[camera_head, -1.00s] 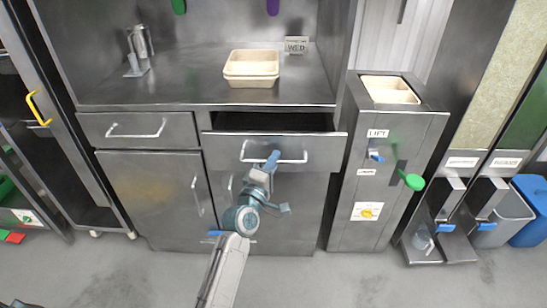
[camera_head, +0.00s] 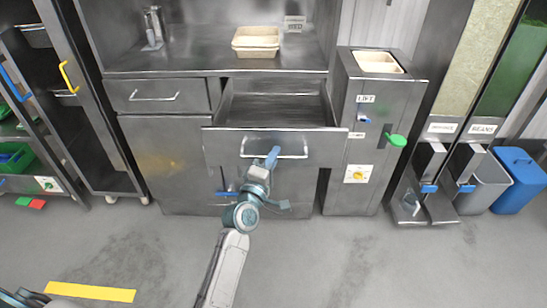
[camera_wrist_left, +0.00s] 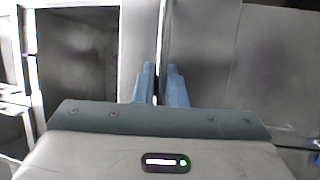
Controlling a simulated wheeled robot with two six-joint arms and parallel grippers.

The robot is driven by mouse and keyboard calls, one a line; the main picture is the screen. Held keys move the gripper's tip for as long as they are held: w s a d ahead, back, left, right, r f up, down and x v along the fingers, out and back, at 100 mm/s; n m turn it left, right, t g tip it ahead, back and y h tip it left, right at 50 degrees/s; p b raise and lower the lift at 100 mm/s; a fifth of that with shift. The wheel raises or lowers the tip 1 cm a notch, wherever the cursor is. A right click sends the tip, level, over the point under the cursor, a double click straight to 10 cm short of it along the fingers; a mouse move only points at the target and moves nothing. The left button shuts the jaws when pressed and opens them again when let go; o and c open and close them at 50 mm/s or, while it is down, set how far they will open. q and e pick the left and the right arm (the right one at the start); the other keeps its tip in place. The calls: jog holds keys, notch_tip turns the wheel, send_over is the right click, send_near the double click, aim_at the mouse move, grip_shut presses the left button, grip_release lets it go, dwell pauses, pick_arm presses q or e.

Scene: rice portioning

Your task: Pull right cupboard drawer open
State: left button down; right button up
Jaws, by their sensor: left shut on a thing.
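The right cupboard drawer (camera_head: 225,150) is a steel drawer under the counter, and it stands well open with its inside showing from above. Its bar handle (camera_head: 292,155) runs across the front. My right gripper is not in view.
The left drawer (camera_head: 158,96) is shut. Beige trays (camera_head: 256,42) sit on the counter. A steel lift unit (camera_head: 370,130) with a green knob (camera_head: 396,140) stands close to the right. The grey floor (camera_head: 400,265) in front is clear, with a yellow strip (camera_head: 90,292).

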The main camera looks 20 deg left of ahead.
pick_arm(q)
jog(key=c, duration=1.5)
grip_release()
